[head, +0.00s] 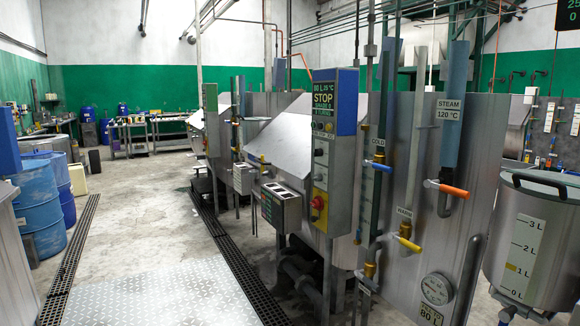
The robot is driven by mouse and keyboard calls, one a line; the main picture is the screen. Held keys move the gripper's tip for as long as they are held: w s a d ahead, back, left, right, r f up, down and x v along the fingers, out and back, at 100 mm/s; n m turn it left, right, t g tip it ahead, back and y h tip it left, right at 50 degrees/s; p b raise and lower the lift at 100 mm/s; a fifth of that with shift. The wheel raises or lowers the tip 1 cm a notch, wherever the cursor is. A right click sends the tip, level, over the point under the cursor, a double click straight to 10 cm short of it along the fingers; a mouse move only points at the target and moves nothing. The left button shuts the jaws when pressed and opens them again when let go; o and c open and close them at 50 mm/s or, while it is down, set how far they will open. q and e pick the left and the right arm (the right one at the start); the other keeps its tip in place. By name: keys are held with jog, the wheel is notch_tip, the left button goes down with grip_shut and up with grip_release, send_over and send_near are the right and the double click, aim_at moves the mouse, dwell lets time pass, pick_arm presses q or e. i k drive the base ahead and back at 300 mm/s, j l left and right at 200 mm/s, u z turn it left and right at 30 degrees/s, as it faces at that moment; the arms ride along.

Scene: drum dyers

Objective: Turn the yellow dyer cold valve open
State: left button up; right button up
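A dyer (339,185) of grey metal stands close by on the right, with a tall control panel (335,102) that reads STOP. Its casing is not yellow. A valve with a blue lever (378,166) sits just below a COLD sign (379,142) on a dark green vertical pipe (382,115). The lever lies nearly level, across the pipe, sloping slightly down to the right. Whether this dyer is the yellow one I cannot tell. Neither of my grippers shows in the head view.
An orange steam lever (452,190) and a yellow lever (408,243) stick out nearby. A steel tank (535,245) with a litre scale stands at the right. Blue drums (40,210) line the left. The floor (140,215) between is open, crossed by drain grates (75,250).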

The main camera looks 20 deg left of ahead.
aim_at(370, 163)
jog(key=u, duration=0.25)
jog(key=i+j+z, duration=0.1)
jog(key=z, duration=0.5)
jog(key=i+j+z, duration=0.3)
jog(key=i+j, duration=0.15)
jog(key=j, duration=0.15)
jog(key=i+j+z, duration=0.15)
jog(key=j, duration=0.2)
jog(key=i+j+z, duration=0.15)
jog(key=j, duration=0.2)
jog(key=i+j+z, duration=0.15)
jog(key=j, duration=0.2)
jog(key=i+j+z, duration=0.15)
jog(key=j, duration=0.25)
